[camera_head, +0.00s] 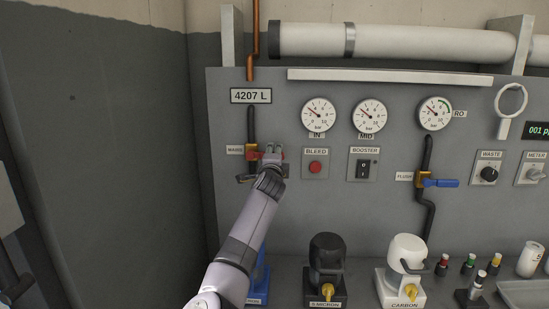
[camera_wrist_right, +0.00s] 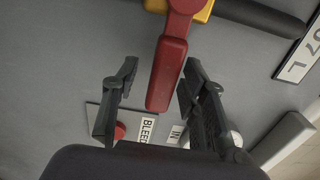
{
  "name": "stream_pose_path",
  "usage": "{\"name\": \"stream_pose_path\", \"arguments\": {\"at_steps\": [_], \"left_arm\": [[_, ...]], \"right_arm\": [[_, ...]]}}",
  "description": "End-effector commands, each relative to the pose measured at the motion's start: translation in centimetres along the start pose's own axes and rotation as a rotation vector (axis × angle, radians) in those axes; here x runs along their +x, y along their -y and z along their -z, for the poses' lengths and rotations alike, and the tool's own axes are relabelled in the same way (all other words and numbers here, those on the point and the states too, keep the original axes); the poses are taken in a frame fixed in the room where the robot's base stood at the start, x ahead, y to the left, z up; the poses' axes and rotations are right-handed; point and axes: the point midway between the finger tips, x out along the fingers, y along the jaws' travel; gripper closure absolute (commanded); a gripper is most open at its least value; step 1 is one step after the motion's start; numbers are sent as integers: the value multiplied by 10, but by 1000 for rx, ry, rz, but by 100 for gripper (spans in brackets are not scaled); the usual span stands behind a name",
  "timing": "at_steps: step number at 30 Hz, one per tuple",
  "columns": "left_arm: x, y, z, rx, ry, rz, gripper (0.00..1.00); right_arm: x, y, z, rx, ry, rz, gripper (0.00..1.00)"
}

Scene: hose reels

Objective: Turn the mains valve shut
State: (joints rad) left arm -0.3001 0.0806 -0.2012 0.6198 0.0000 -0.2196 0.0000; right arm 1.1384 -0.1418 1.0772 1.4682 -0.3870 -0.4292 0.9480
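The mains valve sits on the dark vertical pipe (camera_head: 251,122) at the panel's left, beside the MAINS label (camera_head: 234,150). In the right wrist view its yellow body (camera_wrist_right: 205,12) and red lever handle (camera_wrist_right: 168,75) show. The handle lies crosswise to the pipe, towards the BLEED plate. My right gripper (camera_head: 272,154) is at the handle and partly hides it in the head view. In the right wrist view the gripper (camera_wrist_right: 160,68) is open, one finger on each side of the handle. A gap shows at the left finger; contact at the right finger is unclear. My left gripper is not in view.
The BLEED button (camera_head: 315,167) is close to the right of my gripper. A BOOSTER switch (camera_head: 363,167) and blue flush valve handle (camera_head: 440,183) are farther right. Filter housings (camera_head: 326,262) stand below on the bench. The wall left of the panel is bare.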

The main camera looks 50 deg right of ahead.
Motion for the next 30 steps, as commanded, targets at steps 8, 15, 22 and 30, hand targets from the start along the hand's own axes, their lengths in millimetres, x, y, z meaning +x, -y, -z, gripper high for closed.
{"name": "stream_pose_path", "arguments": {"at_steps": [8, 15, 22, 30], "left_arm": [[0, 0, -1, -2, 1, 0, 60], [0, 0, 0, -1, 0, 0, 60], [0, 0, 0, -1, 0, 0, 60], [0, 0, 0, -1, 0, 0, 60]], "right_arm": [[-21, -1, -1, -2, 0, 0, 60], [-57, -1, -1, 0, 1, 0, 60], [-74, -1, 0, 0, 0, 0, 60], [-75, 0, 0, 0, 0, 0, 60]]}}
